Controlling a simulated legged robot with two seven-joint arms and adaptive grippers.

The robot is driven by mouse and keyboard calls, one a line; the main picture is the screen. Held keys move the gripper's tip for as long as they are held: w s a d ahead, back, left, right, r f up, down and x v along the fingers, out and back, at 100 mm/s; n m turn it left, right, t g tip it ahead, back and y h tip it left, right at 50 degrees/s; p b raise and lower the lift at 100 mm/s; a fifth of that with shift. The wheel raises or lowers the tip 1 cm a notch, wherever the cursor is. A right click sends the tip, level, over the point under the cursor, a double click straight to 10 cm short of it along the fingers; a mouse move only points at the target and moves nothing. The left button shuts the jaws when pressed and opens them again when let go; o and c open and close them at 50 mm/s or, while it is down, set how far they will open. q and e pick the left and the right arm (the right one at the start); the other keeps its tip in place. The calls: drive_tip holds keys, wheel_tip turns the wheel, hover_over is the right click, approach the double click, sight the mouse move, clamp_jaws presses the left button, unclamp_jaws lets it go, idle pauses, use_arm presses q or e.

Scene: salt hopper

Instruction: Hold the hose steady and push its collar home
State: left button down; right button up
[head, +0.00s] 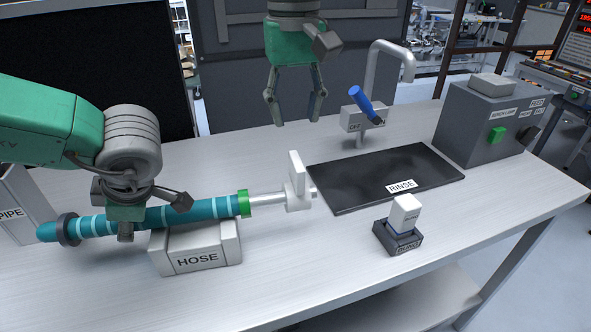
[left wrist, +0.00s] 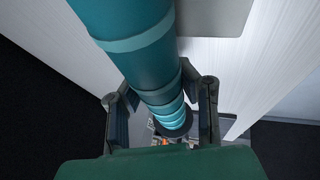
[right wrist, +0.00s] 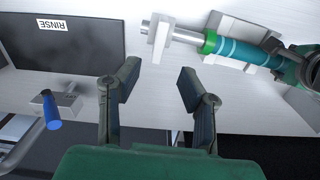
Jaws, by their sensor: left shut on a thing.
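The teal striped hose (head: 178,214) lies across the grey cradle labelled HOSE (head: 197,250). My left gripper (head: 142,215) is shut on the hose to the left of the cradle; the hose also runs between its fingers in the left wrist view (left wrist: 155,75). The green collar (head: 244,203) sits at the hose's right end, around the grey pipe (head: 268,198) that leads to a pale upright fitting (head: 297,185). Whether the collar is fully seated cannot be told. My right gripper (head: 295,118) is open and empty above the back of the table, apart from the collar (right wrist: 209,43).
A black RINSE mat (head: 385,172) lies right of the fitting. Behind it stands a tap with a blue handle (head: 360,103). A small block on a dark base (head: 398,238) and a grey box with a green button (head: 485,125) stand to the right. The front of the table is clear.

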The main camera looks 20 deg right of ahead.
sight(296, 160)
wheel_tip(296, 160, down, 12)
drive_tip(key=shift+w+d+r, duration=0.1)
drive_tip(key=shift+r, duration=0.05)
idle(0.3)
